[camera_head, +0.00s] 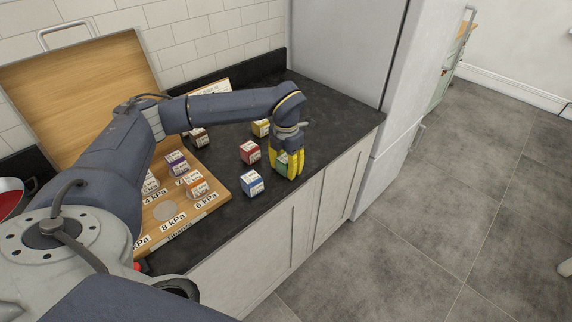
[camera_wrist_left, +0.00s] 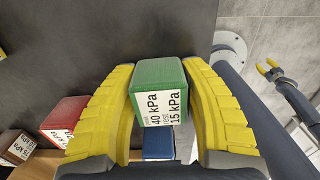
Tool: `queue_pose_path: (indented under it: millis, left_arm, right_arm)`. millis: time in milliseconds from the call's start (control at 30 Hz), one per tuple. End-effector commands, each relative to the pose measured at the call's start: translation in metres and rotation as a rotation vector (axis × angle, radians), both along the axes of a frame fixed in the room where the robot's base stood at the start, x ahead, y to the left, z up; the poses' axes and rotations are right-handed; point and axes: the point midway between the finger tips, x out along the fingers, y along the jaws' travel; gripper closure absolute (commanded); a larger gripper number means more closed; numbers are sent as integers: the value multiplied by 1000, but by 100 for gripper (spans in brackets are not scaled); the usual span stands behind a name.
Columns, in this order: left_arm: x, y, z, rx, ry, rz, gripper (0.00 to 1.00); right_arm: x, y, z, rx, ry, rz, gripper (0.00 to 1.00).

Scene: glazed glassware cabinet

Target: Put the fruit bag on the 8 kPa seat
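No fruit bag can be told by name; the small cubes' names are too small to read. A green cube (camera_head: 282,163) is between the yellow fingers of my left gripper (camera_head: 290,165), over the counter's front edge. In the left wrist view the fingers touch both sides of the green cube (camera_wrist_left: 160,85); its label reads 40 kPa and 15 kPa. The 8 kPa seat (camera_head: 166,210) is a bare grey disc on the wooden board (camera_head: 215,207). My right gripper (camera_wrist_left: 268,68) shows small at the right of the wrist view, fingertips apart, empty.
On the dark counter stand a blue cube (camera_head: 251,183), a red cube (camera_head: 250,152) and a yellow cube (camera_head: 261,128). An orange cube (camera_head: 197,185) and a purple cube (camera_head: 177,162) are on the board. A fridge (camera_head: 345,50) bounds the right end. My left arm hides part of the board.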

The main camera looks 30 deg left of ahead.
Motion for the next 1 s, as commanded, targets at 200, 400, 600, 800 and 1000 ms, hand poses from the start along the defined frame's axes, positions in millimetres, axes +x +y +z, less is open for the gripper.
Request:
queue_pose_path:
  millis: [200, 400, 600, 800, 1000]
  left_arm:
    - [0, 0, 0, 0, 0, 0, 86]
    - [0, 0, 0, 0, 0, 0, 95]
    - [0, 0, 4, 0, 0, 0, 95]
    - [1, 0, 25, 0, -3, 1, 95]
    - [2, 0, 70, 0, -7, -1, 95]
  right_arm:
    - [0, 0, 0, 0, 0, 0, 56]
    - [0, 0, 0, 0, 0, 0, 56]
    - [0, 0, 0, 0, 0, 0, 56]
    - [0, 0, 0, 0, 0, 0, 56]
    - [0, 0, 0, 0, 0, 0, 56]
